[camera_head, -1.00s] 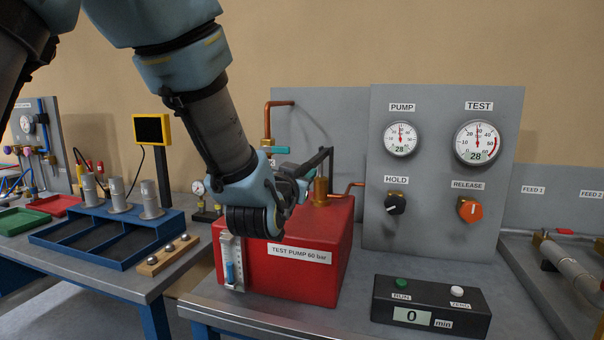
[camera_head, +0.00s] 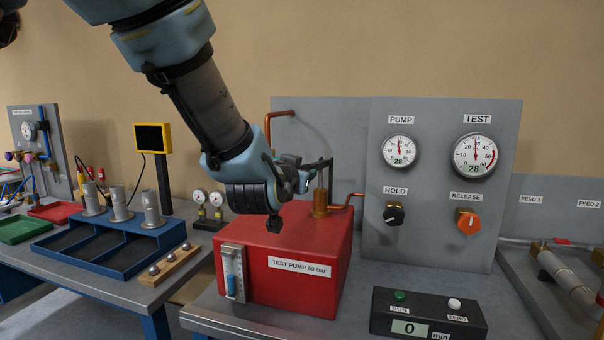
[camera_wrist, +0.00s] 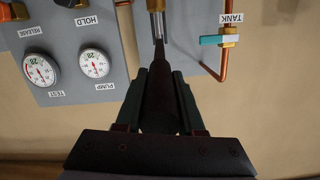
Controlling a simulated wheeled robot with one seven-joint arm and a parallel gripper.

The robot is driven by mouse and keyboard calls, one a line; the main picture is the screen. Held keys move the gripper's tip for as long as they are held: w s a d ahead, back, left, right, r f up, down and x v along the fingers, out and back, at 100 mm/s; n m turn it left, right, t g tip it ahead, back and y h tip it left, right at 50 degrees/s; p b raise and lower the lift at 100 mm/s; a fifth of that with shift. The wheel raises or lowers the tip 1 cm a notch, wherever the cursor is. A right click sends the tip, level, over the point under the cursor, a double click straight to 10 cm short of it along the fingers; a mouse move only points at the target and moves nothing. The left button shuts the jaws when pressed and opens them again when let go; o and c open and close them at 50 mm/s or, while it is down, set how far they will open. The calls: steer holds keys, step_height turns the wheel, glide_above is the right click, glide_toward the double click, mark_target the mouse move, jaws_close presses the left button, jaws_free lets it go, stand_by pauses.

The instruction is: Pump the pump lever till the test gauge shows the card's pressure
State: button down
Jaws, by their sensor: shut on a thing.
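The red test pump (camera_head: 290,245), labelled 60 bar, stands on the bench. Its dark pump lever (camera_head: 321,164) joins a brass post on top. My gripper (camera_head: 303,181) is shut on the lever, above the red tank; the held part is mostly hidden in the head view. In the wrist view the lever (camera_wrist: 158,70) runs between my two fingers (camera_wrist: 158,100). The pump gauge (camera_head: 399,151) and the test gauge (camera_head: 474,155) both show 28. No pressure card can be made out.
The grey panel also carries the black hold knob (camera_head: 394,215) and the orange release knob (camera_head: 467,222). A timer box (camera_head: 428,315) reads 0 min in front. A teal-handled tank valve (camera_wrist: 222,40) sits on copper pipe. A blue rack (camera_head: 110,250) stands left.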

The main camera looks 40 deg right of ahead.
steer(key=shift+r, duration=0.1)
steer(key=c, duration=0.5)
jaws_free()
steer(key=b+v, duration=0.4)
steer(key=v, duration=0.6)
steer(key=shift+s+a+r, duration=0.1)
steer(key=shift+s+a, duration=0.1)
steer(key=shift+a, duration=0.15)
